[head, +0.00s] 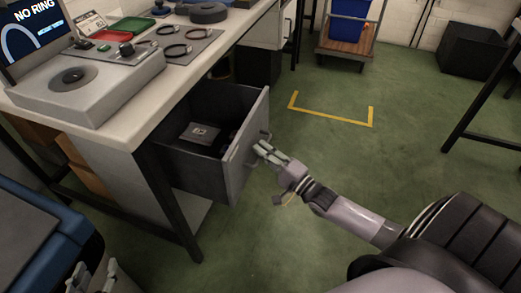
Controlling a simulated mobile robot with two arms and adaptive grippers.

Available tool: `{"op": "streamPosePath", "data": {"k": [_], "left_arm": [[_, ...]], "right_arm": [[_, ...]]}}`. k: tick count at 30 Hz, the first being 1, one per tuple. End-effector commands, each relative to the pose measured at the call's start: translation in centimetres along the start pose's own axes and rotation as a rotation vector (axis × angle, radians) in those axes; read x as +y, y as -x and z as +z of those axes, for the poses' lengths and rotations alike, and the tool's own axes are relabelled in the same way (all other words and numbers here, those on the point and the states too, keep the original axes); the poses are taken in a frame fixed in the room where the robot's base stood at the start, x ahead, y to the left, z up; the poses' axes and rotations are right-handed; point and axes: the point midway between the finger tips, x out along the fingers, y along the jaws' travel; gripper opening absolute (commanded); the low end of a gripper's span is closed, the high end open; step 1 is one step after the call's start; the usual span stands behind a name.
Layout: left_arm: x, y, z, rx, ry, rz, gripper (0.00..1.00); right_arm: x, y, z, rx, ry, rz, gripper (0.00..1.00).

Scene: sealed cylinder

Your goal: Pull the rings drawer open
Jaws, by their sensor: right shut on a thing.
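The drawer (192,174) under the bench stands pulled out, its inside visible from above. A flat grey box (201,133) and a smaller dark item lie in it. The drawer's handle (265,136) is on its front panel, facing right. My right gripper (262,149) is at this handle, shut on it; the fingers hide part of it. My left gripper (93,275) is at the bottom left edge, partly cut off. Its two fingers stand apart with nothing seen between them, away from the drawer.
The bench top (222,32) carries a grey device (90,85), a screen reading "NO RING" (32,28), and a mat with several rings (178,42). A bench leg (170,200) stands beside the drawer. A blue case (45,235) is at lower left. Green floor right of the drawer is clear.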

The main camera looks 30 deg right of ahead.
Motion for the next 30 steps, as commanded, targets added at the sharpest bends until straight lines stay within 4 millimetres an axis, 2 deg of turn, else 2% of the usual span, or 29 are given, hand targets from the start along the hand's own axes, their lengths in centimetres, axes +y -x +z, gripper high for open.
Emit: {"op": "streamPosePath", "data": {"k": [6, 7, 10, 20, 25, 30], "left_arm": [[0.0, 0.0, 0.0, 0.001, 0.0, 0.0, 0.4], [0.0, 0.0, 0.0, 0.001, 0.0, 0.0, 0.4], [0.0, 0.0, 0.0, 0.001, 0.0, 0.0, 0.4], [0.0, 0.0, -0.1, 0.005, 0.0, 0.0, 0.4], [0.0, 0.0, -0.1, 0.005, 0.0, 0.0, 0.4], [0.0, 0.0, -0.1, 0.004, 0.0, 0.0, 0.4]], "right_arm": [[0.1, 0.1, 0.0, 0.0, -0.002, 0.003, 0.0], [0.1, 0.1, 0.0, 0.0, -0.002, 0.003, 0.11], [0.1, 0.0, 0.0, 0.0, -0.002, 0.003, 0.17], [0.1, 0.1, 0.0, 0.0, -0.001, 0.001, 0.18], [0.2, 2.0, 0.0, 0.0, -0.001, 0.005, 0.18], [0.2, 5.7, 0.0, 0.0, -0.001, 0.008, 0.18]]}}
